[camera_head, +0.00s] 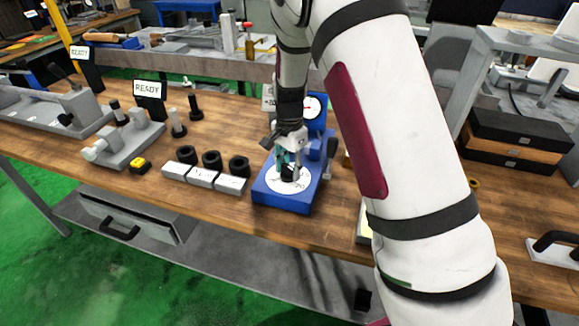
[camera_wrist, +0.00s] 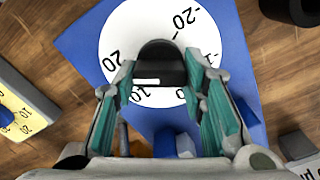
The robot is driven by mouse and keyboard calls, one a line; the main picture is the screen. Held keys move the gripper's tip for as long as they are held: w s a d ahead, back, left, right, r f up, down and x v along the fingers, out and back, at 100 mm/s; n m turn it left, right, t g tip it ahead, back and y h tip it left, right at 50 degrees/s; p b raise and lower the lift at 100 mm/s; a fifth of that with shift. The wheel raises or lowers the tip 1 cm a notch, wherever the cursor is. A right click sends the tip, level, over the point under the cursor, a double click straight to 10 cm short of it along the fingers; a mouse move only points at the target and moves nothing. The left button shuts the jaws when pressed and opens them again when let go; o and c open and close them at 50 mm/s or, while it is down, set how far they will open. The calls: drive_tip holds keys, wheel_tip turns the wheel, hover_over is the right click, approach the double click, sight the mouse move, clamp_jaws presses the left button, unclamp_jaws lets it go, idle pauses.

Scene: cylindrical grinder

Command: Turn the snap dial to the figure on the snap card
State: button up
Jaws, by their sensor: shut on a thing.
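The snap dial (camera_head: 271,187) is a white numbered disc on a blue base, with a black knob (camera_wrist: 158,62) at its middle. The wrist view shows figures such as -20, 10 and 20 around the disc, some hidden by my fingers. A white bar marks the knob's near side. My gripper (camera_wrist: 159,75) is shut on the knob, one teal-padded finger on each side; it also shows over the dial in the head view (camera_head: 287,161). A pale card (camera_head: 268,97) stands behind the dial, mostly hidden by my wrist; its figure is not fully readable.
A blue-framed round gauge (camera_head: 312,107) stands behind the dial. Several black rings (camera_head: 211,159) and white labelled blocks (camera_head: 202,178) lie to the left. A yellow scale (camera_wrist: 14,108) lies at the wrist view's left edge. Black boxes (camera_head: 520,130) are stacked at right.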

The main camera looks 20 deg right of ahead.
sight(289, 165)
drive_tip(key=o, duration=1.1)
drive_tip(key=shift+r, duration=6)
